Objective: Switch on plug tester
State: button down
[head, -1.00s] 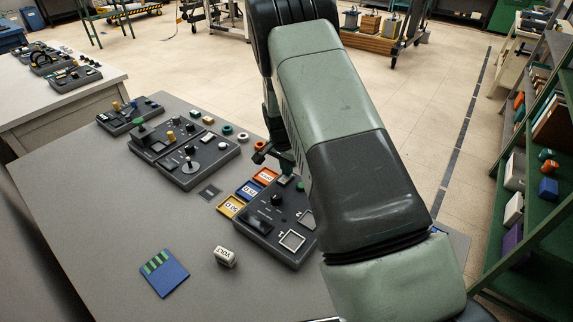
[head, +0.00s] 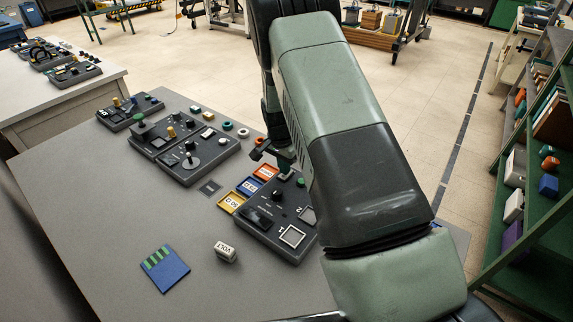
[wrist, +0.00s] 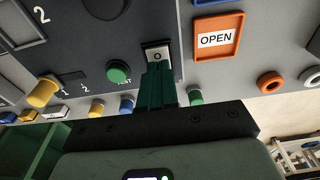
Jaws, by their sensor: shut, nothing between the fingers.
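The plug tester is a dark grey panel (head: 262,231) on the table, with a black knob, a green button (wrist: 118,71), sockets and a small switch. The switch (wrist: 158,52) shows in the wrist view as a pale rocker in a dark frame, marked "O". My gripper (wrist: 157,68) is shut and empty, its green fingertips at the near edge of the switch, hiding its lower part. I cannot tell whether they press it. In the head view my gripper (head: 284,165) is at the tester's far edge, partly hidden by my arm.
Orange, blue and yellow label trays (head: 231,202) lie along the tester's left side; the orange one reads "OPEN" (wrist: 216,39). A white "VOLT" block (head: 225,252) and a blue card (head: 165,272) lie in front. Other control panels (head: 188,158) stand further left. The front left of the table is clear.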

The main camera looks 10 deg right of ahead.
notch_tip(320, 180, up, 14)
jog(key=s+a, duration=0.1)
jog(key=shift+s+a, duration=0.25)
jog(key=shift+s, duration=0.05)
dwell(0.3)
jog(key=shift+w+d, duration=0.5)
jog(key=shift+w, duration=0.05)
jog(key=shift+f, duration=0.2)
jog(key=f, duration=0.4)
jog(key=w+d+f, duration=0.1)
jog(key=f, duration=0.8)
jog(key=shift+w+d+f, duration=0.25)
jog(key=shift+w+f, duration=0.05)
